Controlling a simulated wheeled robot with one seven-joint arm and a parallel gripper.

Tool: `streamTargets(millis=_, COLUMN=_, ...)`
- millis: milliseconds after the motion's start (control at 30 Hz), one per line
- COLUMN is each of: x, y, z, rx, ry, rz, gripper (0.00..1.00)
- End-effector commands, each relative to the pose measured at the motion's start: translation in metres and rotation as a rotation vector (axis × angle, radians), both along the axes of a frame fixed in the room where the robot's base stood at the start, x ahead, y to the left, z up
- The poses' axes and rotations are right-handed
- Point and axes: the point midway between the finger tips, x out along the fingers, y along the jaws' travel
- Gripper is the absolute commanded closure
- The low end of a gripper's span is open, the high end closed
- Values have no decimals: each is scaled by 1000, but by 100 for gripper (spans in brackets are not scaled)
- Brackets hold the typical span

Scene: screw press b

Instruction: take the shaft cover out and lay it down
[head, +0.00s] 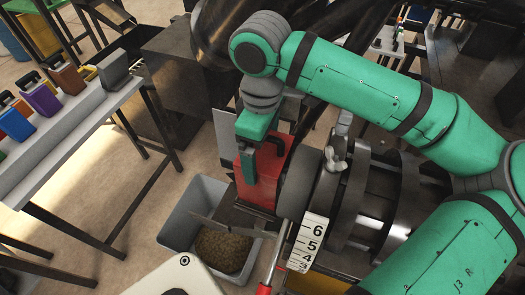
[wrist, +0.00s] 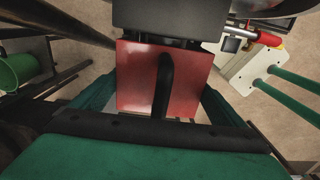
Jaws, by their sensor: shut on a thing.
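The shaft cover (head: 270,160) is a red box with a black handle, at the end of the press shaft near the middle of the head view. My gripper (head: 255,165) is shut on it, with green fingers along its sides. In the wrist view, the red cover (wrist: 138,82) sits between the two green fingers (wrist: 160,100), its black handle facing the camera. A dark block of the press lies directly beyond it. I cannot tell whether the cover is still seated on the shaft or clear of it.
A grey bench (head: 70,125) at the left bears several coloured boxes with handles. A grey bin (head: 185,215) with brown grainy material stands on the floor below the cover. The dark press body (head: 370,200) and a white number scale (head: 308,242) are close on the right.

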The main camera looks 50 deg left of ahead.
Motion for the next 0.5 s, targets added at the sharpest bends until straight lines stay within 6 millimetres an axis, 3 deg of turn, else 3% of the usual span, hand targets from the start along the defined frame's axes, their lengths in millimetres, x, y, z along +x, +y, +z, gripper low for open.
streamTargets(millis=500, x=0, y=0, z=9, rx=1, ry=0, rz=-1, gripper=42)
